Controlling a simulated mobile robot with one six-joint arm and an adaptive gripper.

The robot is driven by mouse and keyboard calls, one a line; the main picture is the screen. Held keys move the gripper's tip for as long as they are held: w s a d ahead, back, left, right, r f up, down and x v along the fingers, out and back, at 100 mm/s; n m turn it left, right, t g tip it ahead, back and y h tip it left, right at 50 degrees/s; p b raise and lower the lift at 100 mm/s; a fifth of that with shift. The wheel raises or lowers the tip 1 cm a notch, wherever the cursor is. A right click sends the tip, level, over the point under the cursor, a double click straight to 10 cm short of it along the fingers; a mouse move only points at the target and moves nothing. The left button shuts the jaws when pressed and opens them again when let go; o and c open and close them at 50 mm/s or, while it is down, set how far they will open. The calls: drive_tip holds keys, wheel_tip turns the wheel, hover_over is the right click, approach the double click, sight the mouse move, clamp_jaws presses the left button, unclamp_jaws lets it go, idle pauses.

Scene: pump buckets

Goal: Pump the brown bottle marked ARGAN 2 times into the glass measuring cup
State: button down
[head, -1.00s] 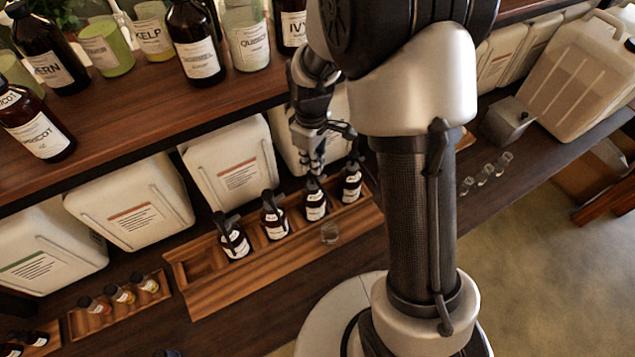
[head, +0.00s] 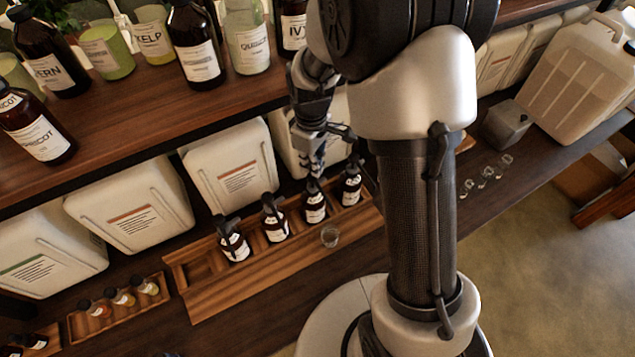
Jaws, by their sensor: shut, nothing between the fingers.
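Four small brown pump bottles with black pumps and white labels stand in a row in a wooden tray (head: 225,291). Their labels are too small to read, so I cannot tell which is marked ARGAN. My gripper (head: 316,169) is shut and empty, pointing down just above the pump of the third bottle from the left (head: 315,208). I cannot tell whether it touches the pump. The glass measuring cup (head: 330,237) is small and clear and sits at the tray's front, just in front of that bottle.
The fourth bottle (head: 351,189) stands close to the right of my gripper. White canisters (head: 233,169) stand behind the tray. A shelf (head: 150,124) with larger bottles overhangs them. Small glasses (head: 485,176) stand to the right.

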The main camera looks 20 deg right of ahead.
drive_tip(key=shift+f, duration=0.1)
drive_tip(key=shift+f+b, duration=1.15)
drive_tip(key=shift+f, duration=0.5)
drive_tip(key=shift+r, duration=0.1)
drive_tip(key=shift+r+p, duration=1)
drive_tip(key=shift+r, duration=0.25)
drive_tip(key=shift+f, duration=0.1)
drive_tip(key=shift+f+b, duration=1)
drive_tip(key=shift+f, duration=0.3)
drive_tip(key=shift+r, duration=0.2)
drive_tip(key=shift+r+p, duration=1.15)
drive_tip(key=shift+r, duration=0.05)
